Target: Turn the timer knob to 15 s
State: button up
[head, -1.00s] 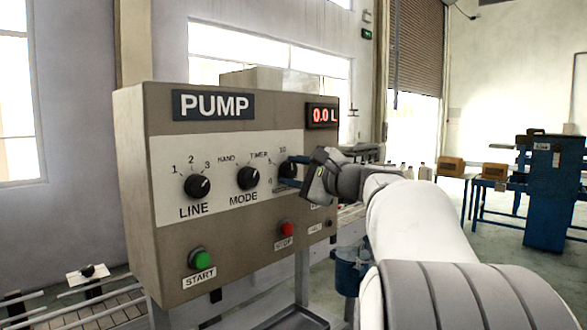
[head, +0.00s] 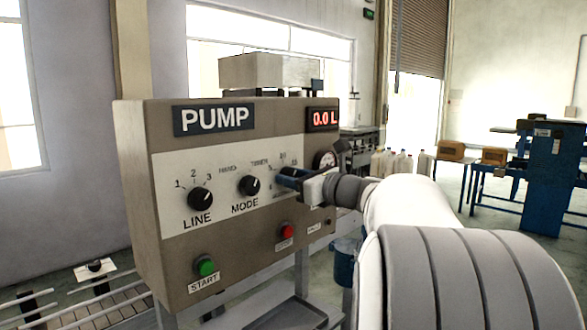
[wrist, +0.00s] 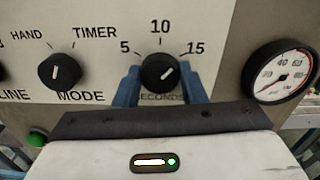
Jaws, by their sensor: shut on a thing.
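The timer knob (wrist: 159,71) is a round black knob above the partly covered word SECONDS, with marks 5, 10 and 15 around it. Its white pointer line is tilted up and right, between 10 and 15. My gripper (wrist: 160,76) has its two blue fingers on either side of the knob, shut on it. In the head view my gripper (head: 287,178) is at the right part of the pump panel (head: 240,248) and hides the timer knob.
The MODE knob (wrist: 59,71) is close on the left, its pointer roughly upward. A round gauge (wrist: 281,72) is close on the right. The LINE knob (head: 200,199), red button (head: 287,231) and green START button (head: 206,266) are on the same panel. The display (head: 323,118) reads 0.0 L.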

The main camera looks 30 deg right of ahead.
jog(key=m+p, duration=0.2)
jog(key=m, duration=0.1)
jog(key=shift+f, duration=0.15)
jog(key=shift+f+m+p, duration=0.1)
jog(key=shift+m+p, duration=0.25)
jog(key=shift+m, duration=0.05)
jog(key=o, duration=1)
jog(key=shift+s, duration=0.1)
jog(key=b+v, duration=0.1)
jog(key=v, duration=0.6)
jog(key=shift+s+b, duration=0.3)
